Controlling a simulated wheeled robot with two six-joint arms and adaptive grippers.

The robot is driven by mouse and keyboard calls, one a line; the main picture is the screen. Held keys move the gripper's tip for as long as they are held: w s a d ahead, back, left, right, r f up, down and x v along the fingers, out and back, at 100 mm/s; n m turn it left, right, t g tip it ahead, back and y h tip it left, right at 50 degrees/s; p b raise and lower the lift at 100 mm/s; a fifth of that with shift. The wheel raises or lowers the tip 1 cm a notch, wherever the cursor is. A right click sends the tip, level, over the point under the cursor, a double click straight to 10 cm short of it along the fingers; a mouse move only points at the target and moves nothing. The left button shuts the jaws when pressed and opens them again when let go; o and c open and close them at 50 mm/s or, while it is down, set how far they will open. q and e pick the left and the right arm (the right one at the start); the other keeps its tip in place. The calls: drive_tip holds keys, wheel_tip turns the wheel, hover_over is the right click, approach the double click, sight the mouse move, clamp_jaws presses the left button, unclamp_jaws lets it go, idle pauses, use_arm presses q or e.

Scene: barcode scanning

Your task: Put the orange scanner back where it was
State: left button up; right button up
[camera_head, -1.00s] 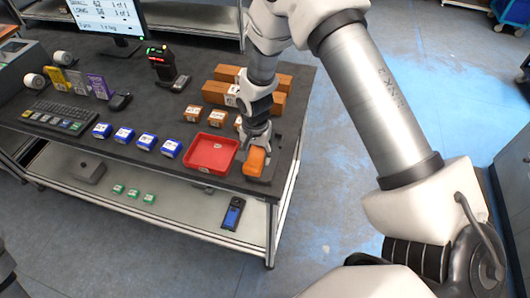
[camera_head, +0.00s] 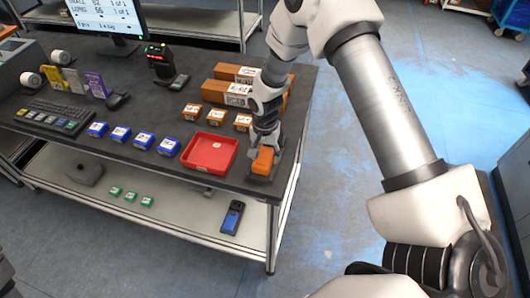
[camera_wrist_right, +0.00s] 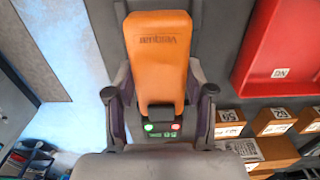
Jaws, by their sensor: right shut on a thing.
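The orange scanner (camera_head: 263,159) is at the front right of the dark table, right of the red tray. My right gripper (camera_head: 263,143) is shut on it from above. In the right wrist view the scanner (camera_wrist_right: 160,55) lies between the two fingers of the right gripper (camera_wrist_right: 163,98), with a green and a red light at its near end. A dark flat base (camera_head: 259,178) shows under the scanner; I cannot tell whether the scanner touches it. My left gripper is not in view.
The red tray (camera_head: 232,155) stands close to the left of the scanner. Small orange-brown boxes (camera_head: 217,116) and long cartons (camera_head: 213,91) lie behind it. Blue boxes (camera_head: 169,147) stand in a row to the left. The table's right and front edges are close to the scanner.

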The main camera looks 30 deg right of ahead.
sight(265, 154)
drive_tip(key=shift+w+f, duration=0.1)
drive_tip(key=shift+f, duration=0.05)
drive_tip(key=o, duration=1.4)
drive_tip(key=shift+c, duration=0.2)
wheel_tip(265, 154, up, 13)
drive_tip(key=b, duration=0.3)
